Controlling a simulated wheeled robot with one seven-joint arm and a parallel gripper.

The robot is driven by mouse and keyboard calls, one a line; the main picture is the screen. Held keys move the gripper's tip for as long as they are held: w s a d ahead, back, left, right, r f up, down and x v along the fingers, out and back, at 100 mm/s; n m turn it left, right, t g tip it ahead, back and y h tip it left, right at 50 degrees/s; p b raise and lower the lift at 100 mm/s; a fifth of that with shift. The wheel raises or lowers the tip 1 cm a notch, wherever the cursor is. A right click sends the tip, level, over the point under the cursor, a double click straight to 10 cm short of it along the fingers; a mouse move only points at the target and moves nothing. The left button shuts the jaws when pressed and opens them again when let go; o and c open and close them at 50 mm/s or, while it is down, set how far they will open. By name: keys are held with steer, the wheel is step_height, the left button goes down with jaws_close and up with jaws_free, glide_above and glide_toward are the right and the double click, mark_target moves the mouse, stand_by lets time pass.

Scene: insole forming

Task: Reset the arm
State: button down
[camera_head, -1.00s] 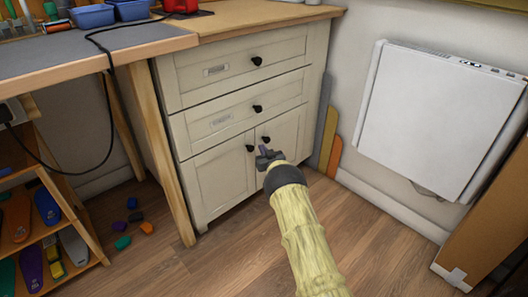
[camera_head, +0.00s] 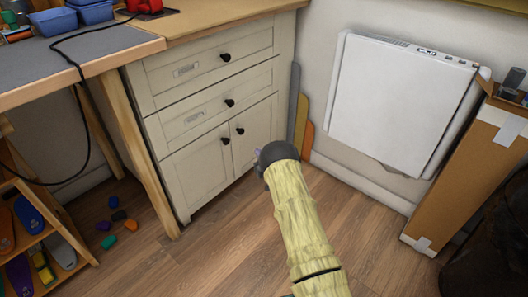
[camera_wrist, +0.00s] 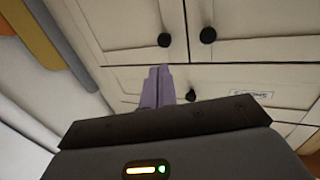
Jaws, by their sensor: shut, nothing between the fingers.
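My arm reaches up from the bottom of the head view, and my gripper (camera_head: 262,165) is at its far end in front of the cabinet's lower doors. Its fingers are mostly hidden behind the dark wrist. In the wrist view my gripper (camera_wrist: 157,86) shows its two purple fingers together, with nothing between them. The cream cabinet (camera_head: 215,165) is beyond it, with its drawers and doors closed. The wrist view shows the cabinet (camera_wrist: 245,50) upside down, with several black knobs. I cannot see the fingers touching it.
A workbench (camera_head: 100,52) with blue bins (camera_head: 55,21) stands at the left, above a shelf of insoles (camera_head: 28,215). Several coloured pieces (camera_head: 118,215) lie on the floor. A white wall panel (camera_head: 400,105) and a cardboard box (camera_head: 465,170) are at the right. The floor between is open.

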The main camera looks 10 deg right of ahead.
steer(key=s+d+r+m+g+h+p, duration=0.1)
steer(key=s+r+m+g+h+p, duration=0.15)
steer(key=s+r, duration=0.5)
steer(key=s+d+r+m+g+h+p, duration=0.1)
steer(key=s+r+g+h+p, duration=0.2)
steer(key=r, duration=0.7)
steer(key=s+a+r+g+p, duration=0.1)
steer(key=s+a+r+g, duration=0.15)
steer(key=s, duration=0.85)
steer(key=s+a+r+g+y+p, duration=0.1)
steer(key=s+r+g, duration=0.3)
steer(key=s, duration=0.7)
steer(key=s+a+r+g+p, duration=0.2)
steer(key=s+r+g, duration=0.15)
steer(key=s, duration=0.75)
step_height(320, 180, up, 38)
steer(key=p, duration=3.7)
steer(key=shift+w+n+t, duration=0.25)
steer(key=shift+n+t, duration=0.1)
steer(key=shift+d+f, duration=0.1)
